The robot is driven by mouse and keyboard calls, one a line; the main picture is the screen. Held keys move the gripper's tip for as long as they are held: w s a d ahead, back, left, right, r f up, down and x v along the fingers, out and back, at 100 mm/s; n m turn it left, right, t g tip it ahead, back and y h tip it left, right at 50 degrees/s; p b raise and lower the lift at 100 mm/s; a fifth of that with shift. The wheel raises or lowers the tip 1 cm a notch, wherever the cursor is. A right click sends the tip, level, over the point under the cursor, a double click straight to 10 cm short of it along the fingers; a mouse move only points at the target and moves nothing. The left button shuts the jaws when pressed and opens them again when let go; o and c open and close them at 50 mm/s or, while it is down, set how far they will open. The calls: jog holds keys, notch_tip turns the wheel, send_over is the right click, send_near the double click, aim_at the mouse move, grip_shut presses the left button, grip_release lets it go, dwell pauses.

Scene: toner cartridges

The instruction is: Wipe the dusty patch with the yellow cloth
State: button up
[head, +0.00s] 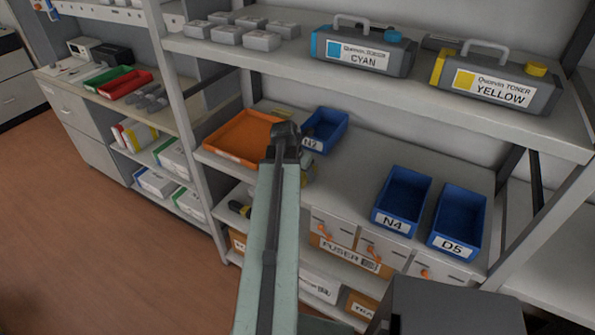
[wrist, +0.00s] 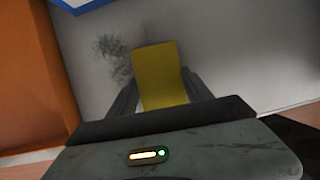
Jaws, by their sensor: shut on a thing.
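In the wrist view the yellow cloth (wrist: 160,75) stands out from between the two fingers of my gripper (wrist: 158,95), which is shut on it. The dusty patch (wrist: 112,52) is a dark grey smudge on the pale shelf, just left of the cloth; part of it may be hidden behind the cloth. I cannot tell whether the cloth touches the shelf. In the head view my arm hides most of the gripper and the patch.
An orange tray (head: 240,136) lies left of my arm, and its wall (wrist: 40,70) is close in the wrist view. A blue bin marked N2 (head: 328,128) stands behind. Blue bins N4 (head: 402,198) and D5 (head: 458,218) stand to the right. The upper shelf (head: 250,62) overhangs.

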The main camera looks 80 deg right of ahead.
jog(key=shift+s+a, duration=0.2)
jog(key=shift+s, duration=0.55)
jog(key=shift+s+a, duration=0.15)
jog(key=shift+s, duration=0.6)
jog(key=shift+s+d+r, duration=0.1)
jog(key=shift+s+d, duration=0.05)
jog(key=shift+d, duration=0.65)
jog(key=shift+s+d, duration=0.1)
jog(key=shift+d, duration=0.65)
jog(key=shift+w+d, duration=0.2)
jog(key=shift+w, duration=0.65)
jog(key=shift+w+d, duration=0.15)
jog(key=shift+w, duration=0.7)
jog(key=shift+w, duration=0.1)
jog(key=shift+w+d, duration=0.25)
jog(key=shift+w, duration=0.55)
jog(key=shift+w+d, duration=0.25)
jog(key=shift+w, duration=0.5)
jog(key=shift+w, duration=0.1)
